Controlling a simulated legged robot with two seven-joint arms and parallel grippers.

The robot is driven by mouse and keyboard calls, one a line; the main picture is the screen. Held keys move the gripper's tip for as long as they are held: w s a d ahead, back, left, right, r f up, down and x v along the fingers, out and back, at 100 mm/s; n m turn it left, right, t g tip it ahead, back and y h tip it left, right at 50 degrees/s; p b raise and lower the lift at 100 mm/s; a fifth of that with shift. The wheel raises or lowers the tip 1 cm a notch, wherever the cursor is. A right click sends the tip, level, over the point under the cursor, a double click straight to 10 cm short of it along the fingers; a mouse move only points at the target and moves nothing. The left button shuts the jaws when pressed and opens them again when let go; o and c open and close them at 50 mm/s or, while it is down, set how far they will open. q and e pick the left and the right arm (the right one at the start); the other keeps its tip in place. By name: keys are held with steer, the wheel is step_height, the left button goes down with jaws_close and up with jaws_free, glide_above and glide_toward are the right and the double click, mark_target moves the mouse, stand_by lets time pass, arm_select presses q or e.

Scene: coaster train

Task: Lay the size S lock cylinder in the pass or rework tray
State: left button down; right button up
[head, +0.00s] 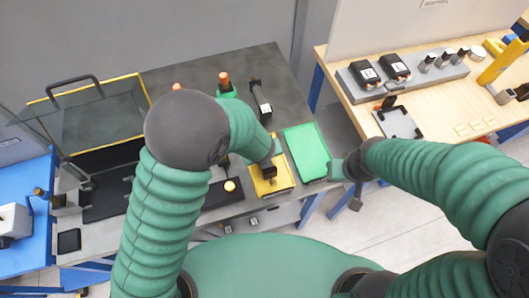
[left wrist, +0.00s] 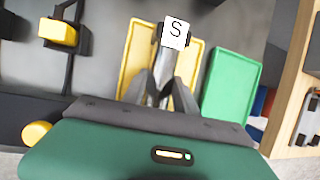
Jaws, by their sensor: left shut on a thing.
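The size S lock cylinder (left wrist: 173,34) shows in the left wrist view as a dark and metal part under a white label marked S. My left gripper (left wrist: 167,78) is shut on it and holds it above the yellow tray (left wrist: 136,40). In the head view my left gripper (head: 269,172) is over the yellow tray (head: 284,185), and the cylinder is hard to make out there. The green tray (head: 305,151) lies just right of the yellow one and looks empty; it also shows in the left wrist view (left wrist: 230,88). My right gripper (head: 350,172) is right of the green tray, its fingers unclear.
A dark fixture with a yellow button (head: 230,186) is left of the yellow tray. A labelled dark part (head: 261,100) lies behind the trays. A glass guard (head: 95,115) stands at left. A wooden table (head: 450,105) with a grey rack (head: 400,75) is at right.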

arm_select(q)
steer(key=c, duration=1.2)
jaws_free()
steer(key=shift+d+r, duration=0.1)
steer(key=shift+d, duration=0.05)
steer(key=shift+c, duration=0.2)
steer(key=shift+o, duration=1.4)
steer(key=shift+d, duration=0.15)
steer(key=shift+o, duration=0.3)
steer(key=shift+s+d, duration=0.1)
steer(key=shift+d, duration=0.15)
steer(key=shift+a, duration=0.1)
arm_select(e)
steer(key=shift+s+d, duration=0.1)
steer(key=shift+d, duration=0.4)
arm_select(q)
steer(key=shift+a, duration=0.25)
arm_select(e)
steer(key=shift+a, duration=0.25)
arm_select(q)
steer(key=shift+d, duration=0.15)
arm_select(e)
steer(key=shift+d, duration=0.15)
arm_select(q)
steer(key=shift+s, duration=0.15)
